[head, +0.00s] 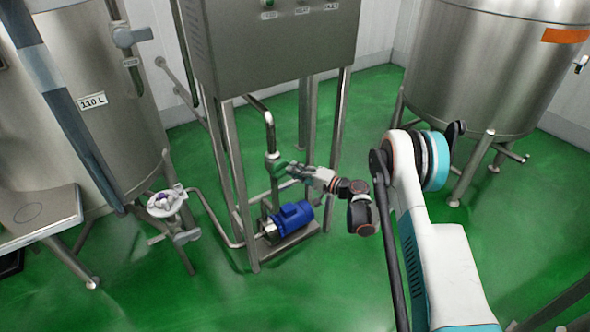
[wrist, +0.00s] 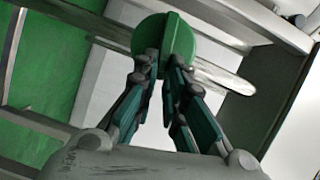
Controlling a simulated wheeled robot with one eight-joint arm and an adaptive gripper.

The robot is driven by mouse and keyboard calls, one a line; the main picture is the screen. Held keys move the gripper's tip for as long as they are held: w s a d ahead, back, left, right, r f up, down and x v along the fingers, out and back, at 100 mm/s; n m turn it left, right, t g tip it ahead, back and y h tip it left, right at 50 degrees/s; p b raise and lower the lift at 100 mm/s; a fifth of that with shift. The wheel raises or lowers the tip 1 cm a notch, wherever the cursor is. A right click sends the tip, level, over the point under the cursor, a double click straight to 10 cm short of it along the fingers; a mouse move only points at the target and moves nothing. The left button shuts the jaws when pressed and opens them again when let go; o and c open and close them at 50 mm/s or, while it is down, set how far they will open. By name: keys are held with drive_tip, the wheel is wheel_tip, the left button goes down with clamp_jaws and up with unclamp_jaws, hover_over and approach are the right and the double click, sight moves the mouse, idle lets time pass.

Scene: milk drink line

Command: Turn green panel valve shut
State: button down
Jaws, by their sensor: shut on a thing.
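The green panel valve (wrist: 180,28) shows in the wrist view as a round green knob with a raised bar across it. My gripper (wrist: 160,62) has its two fingers closed on the sides of the bar. In the head view the valve (head: 278,168) is a small green shape on the steel pipe inside the panel frame, above the blue pump. My gripper (head: 291,170) reaches it from the right, and my arm comes in from the lower right. The fingertips are too small there to make out. The valve's stem is hidden.
A blue pump (head: 290,217) stands low in the steel frame. The control box (head: 275,45) is above, with frame legs (head: 338,120) on both sides. Tanks stand at left (head: 110,120) and right (head: 480,60). A small round fitting (head: 166,203) is left. Green floor (head: 360,285) is open in front.

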drive_tip(key=shift+f+m+y, duration=0.4)
drive_tip(key=shift+m, duration=0.5)
drive_tip(key=c, duration=1.7)
unclamp_jaws()
drive_tip(key=shift+d, duration=0.1)
drive_tip(key=shift+o, duration=0.2)
drive_tip(key=v, duration=1.2)
drive_tip(key=shift+f, duration=0.15)
